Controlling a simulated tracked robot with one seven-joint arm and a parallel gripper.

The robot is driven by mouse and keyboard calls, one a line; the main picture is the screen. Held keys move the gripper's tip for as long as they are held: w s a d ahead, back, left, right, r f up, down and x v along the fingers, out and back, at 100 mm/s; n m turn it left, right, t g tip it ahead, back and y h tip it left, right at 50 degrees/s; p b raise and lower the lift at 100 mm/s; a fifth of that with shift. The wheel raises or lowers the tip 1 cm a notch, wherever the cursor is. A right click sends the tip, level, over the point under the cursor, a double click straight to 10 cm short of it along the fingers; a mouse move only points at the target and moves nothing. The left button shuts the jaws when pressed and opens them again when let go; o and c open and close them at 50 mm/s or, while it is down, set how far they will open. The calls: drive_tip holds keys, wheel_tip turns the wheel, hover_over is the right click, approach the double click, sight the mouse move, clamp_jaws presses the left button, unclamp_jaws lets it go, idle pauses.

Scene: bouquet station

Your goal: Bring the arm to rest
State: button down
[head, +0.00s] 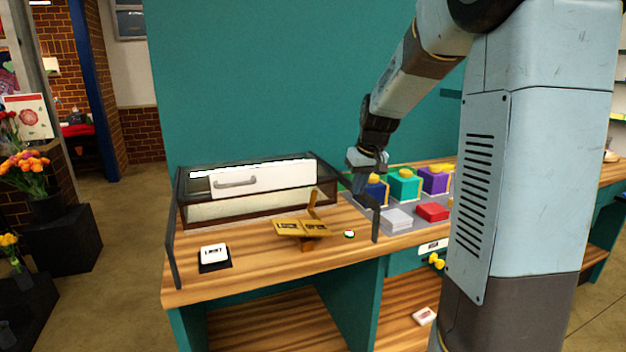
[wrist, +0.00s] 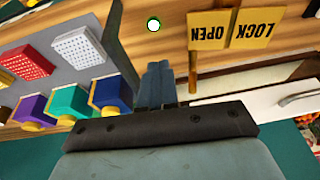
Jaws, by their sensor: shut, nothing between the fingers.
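My gripper (head: 362,186) hangs from my arm over the wooden bench, near the left end of the grey tray of coloured blocks. In the wrist view my gripper (wrist: 154,78) shows its fingers closed together with nothing between them. It is left of the yellow OPEN/LOCK sign (wrist: 228,28) there. In the head view the sign (head: 302,228), with an upright lever, stands on the bench left of my gripper. A small round green-and-white button (head: 349,234) lies between the sign and the tray.
A glass-topped case (head: 262,186) with a white handled front stands at the bench's back left. A light switch (head: 213,254) is in front of it. The grey tray (head: 385,226) holds red and white blocks, with blue, green and purple boxes behind. Dark posts edge the bench.

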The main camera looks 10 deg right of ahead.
drive_tip(key=s+a+r, duration=0.2)
drive_tip(key=s, duration=0.8)
drive_tip(key=s+a+r+t, duration=0.1)
drive_tip(key=s+a+r, duration=0.1)
drive_tip(key=s, duration=0.7)
drive_tip(key=s+a+r+m+t+h, duration=0.1)
drive_tip(key=s+a+r, duration=0.1)
drive_tip(key=s, duration=0.8)
drive_tip(key=shift+s+a+r, duration=0.3)
drive_tip(key=shift+a+r, duration=0.05)
drive_tip(key=shift+a, duration=0.1)
drive_tip(key=c, duration=1.9)
unclamp_jaws()
